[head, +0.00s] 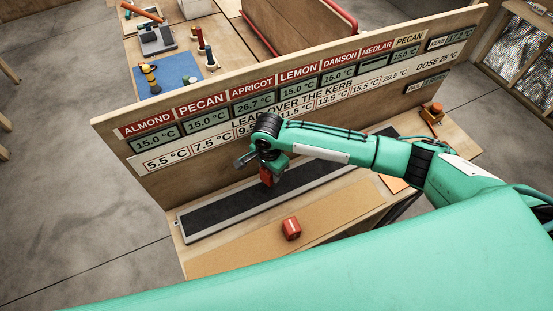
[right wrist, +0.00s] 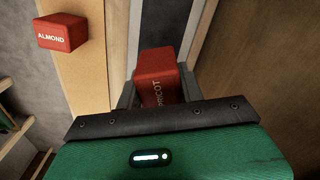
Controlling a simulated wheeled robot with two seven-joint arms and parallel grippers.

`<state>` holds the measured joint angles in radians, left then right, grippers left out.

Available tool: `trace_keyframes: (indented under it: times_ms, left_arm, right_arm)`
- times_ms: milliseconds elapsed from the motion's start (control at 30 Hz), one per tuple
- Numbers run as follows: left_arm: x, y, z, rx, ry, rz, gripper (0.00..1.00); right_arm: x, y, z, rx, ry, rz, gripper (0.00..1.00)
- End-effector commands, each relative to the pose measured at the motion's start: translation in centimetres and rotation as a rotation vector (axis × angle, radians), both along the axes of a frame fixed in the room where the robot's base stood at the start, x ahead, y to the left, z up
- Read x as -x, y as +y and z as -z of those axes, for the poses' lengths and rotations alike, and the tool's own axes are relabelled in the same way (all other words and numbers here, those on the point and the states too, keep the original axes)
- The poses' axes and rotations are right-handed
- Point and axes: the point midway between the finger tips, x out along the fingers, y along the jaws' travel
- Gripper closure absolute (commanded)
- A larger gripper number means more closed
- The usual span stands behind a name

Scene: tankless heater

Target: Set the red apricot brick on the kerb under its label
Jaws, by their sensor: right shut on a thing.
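The red apricot brick (head: 266,176) is in my right gripper (head: 265,165), over the long dark kerb strip (head: 225,207) with its pale grey edges. The same brick shows in the right wrist view (right wrist: 160,78), where part of its white lettering is readable. My right gripper is shut on it there too. I cannot tell how much gap there is between brick and kerb. The APRICOT label (head: 252,88) is on the upright wooden board behind, up from the brick and slightly left in the head view. My left gripper is not in view.
A red ALMOND brick (head: 291,229) sits on the tan strip (head: 240,250) in front of the kerb; it also shows in the right wrist view (right wrist: 62,33). The labelled board (head: 150,185) rises close behind the kerb. An orange object (head: 432,113) stands at the far right.

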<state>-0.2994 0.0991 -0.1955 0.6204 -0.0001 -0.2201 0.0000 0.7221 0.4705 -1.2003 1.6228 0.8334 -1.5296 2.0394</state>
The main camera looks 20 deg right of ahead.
Motion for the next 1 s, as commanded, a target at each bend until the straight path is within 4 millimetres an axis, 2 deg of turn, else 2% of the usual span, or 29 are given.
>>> trace_keyframes:
  times_ms: [367,633,700,1000]
  left_arm:
    - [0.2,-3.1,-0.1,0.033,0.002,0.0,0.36]
    - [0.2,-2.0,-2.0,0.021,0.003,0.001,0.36]
    - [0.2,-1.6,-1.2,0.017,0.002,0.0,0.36]
    - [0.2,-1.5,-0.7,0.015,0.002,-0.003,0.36]
  right_arm:
    - [0.1,0.2,0.1,-0.001,-0.001,-0.005,0.92]
    - [0.2,0.3,-0.4,-0.001,0.001,-0.003,0.92]
    - [0.2,0.2,1.1,0.0,0.001,-0.003,0.92]
    - [0.2,0.2,4.5,-0.001,0.001,-0.004,0.92]
